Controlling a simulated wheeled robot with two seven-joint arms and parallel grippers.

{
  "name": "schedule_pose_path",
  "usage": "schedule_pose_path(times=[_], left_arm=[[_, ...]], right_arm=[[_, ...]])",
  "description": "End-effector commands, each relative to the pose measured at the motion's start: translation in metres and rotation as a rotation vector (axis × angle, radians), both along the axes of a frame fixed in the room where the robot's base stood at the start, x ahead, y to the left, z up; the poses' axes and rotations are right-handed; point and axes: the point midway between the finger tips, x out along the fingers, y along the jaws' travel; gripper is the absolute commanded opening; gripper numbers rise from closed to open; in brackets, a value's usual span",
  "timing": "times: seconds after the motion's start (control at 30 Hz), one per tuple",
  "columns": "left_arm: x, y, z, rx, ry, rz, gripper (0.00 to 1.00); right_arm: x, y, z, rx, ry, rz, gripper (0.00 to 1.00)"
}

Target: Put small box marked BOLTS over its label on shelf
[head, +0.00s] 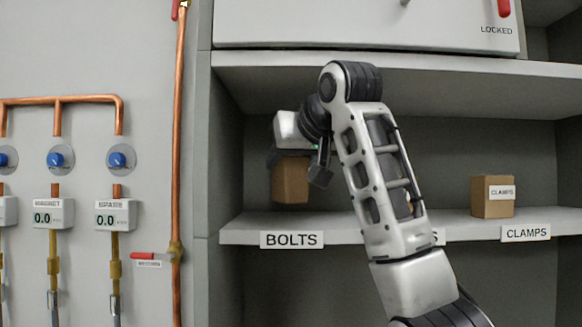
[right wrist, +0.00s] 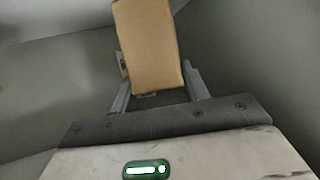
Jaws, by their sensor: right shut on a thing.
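A small brown box (head: 291,182) is held by my right gripper (head: 292,160) above the left part of the shelf (head: 345,222) in the head view. The BOLTS label (head: 292,240) is on the shelf's front edge, below the box. The box's lower edge is close to the shelf; I cannot tell whether it touches. In the right wrist view the box (right wrist: 148,42) sits between the fingers of the gripper (right wrist: 160,95), tilted slightly in the picture. No marking shows on its visible faces. My left gripper is not in view.
A box marked CLAMPS (head: 491,198) stands on the right of the shelf above the CLAMPS label (head: 526,233). Another label is mostly hidden behind my right arm. A cabinet marked LOCKED (head: 365,25) is above. Copper pipes (head: 178,120) and gauges are on the left wall.

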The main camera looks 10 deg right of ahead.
Motion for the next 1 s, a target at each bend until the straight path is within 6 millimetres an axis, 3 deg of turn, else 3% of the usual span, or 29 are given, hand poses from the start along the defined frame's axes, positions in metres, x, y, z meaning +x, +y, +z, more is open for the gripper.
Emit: schedule_pose_path(times=[0.03,0.17,0.57,0.6,0.67,1.0], left_arm=[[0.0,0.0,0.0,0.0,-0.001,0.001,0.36],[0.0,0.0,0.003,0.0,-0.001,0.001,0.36],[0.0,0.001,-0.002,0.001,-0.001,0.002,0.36],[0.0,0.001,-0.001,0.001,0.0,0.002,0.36],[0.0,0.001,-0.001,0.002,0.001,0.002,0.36],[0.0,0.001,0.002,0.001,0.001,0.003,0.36]], right_arm=[[0.0,0.0,-0.013,-0.001,0.003,0.0,0.12],[0.0,0.0,-0.027,0.0,0.001,0.0,0.12],[-0.001,0.0,-0.033,0.0,0.0,-0.001,0.12],[-0.001,0.0,-0.033,-0.001,0.002,-0.001,0.51],[-0.001,0.0,-0.033,-0.001,0.002,-0.001,0.67],[-0.001,0.0,-0.028,-0.001,0.002,-0.001,0.67]])
